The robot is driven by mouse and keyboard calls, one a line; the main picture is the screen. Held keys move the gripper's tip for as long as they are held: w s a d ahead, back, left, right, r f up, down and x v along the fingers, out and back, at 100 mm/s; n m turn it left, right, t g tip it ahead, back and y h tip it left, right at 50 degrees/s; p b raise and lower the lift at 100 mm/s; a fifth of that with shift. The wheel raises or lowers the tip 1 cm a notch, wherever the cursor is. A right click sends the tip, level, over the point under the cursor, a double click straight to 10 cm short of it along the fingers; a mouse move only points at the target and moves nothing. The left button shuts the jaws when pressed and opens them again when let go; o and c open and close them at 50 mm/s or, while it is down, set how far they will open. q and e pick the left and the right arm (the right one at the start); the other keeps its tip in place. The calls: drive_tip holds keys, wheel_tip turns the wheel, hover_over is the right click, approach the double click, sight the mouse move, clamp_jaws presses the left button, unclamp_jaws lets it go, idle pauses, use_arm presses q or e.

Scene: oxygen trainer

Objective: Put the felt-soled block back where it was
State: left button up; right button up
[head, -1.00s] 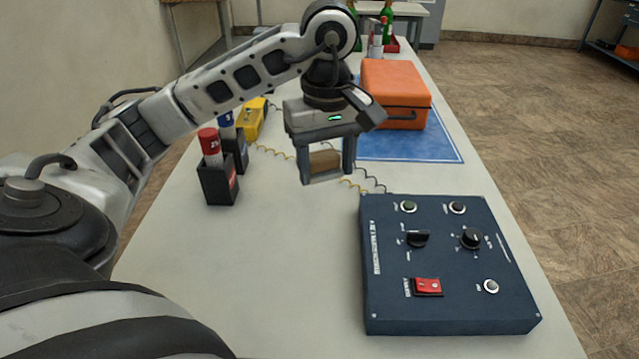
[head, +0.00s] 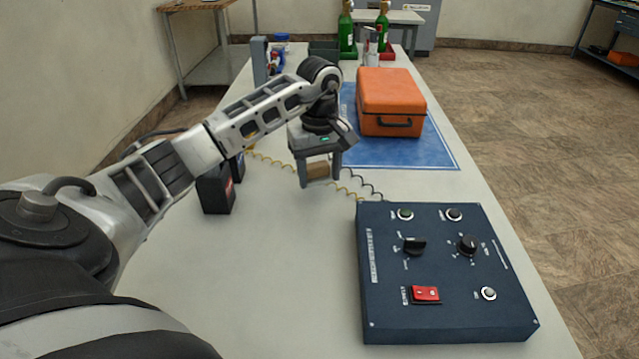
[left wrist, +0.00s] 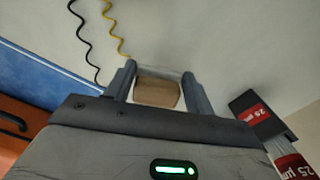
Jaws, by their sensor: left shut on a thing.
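The felt-soled block (head: 318,170) is a small brown block between the fingers of my left gripper (head: 319,177). The gripper is shut on it and holds it above the table, left of the blue mat's front corner. In the left wrist view the block (left wrist: 157,91) shows brown and pale between the two fingers. I cannot make out its felt sole. My right gripper is in neither view.
A dark blue control box (head: 440,325) stands at front right. An orange case (head: 390,95) sits on the blue mat (head: 430,156). Black holders (head: 217,194) stand left of my gripper. Coiled yellow and black cords (head: 365,187) cross the table (head: 270,270). The front middle is clear.

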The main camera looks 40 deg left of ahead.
sight(320, 179)
use_arm(q)
drive_tip(key=shift+w+a+f, duration=0.15)
drive_tip(key=shift+f, duration=1.7)
drive_tip(key=shift+f, duration=0.2)
drive_tip(key=o, duration=0.9)
drive_tip(key=shift+o, duration=0.2)
wheel_tip(320, 179, up, 12)
drive_tip(key=shift+r, duration=0.2)
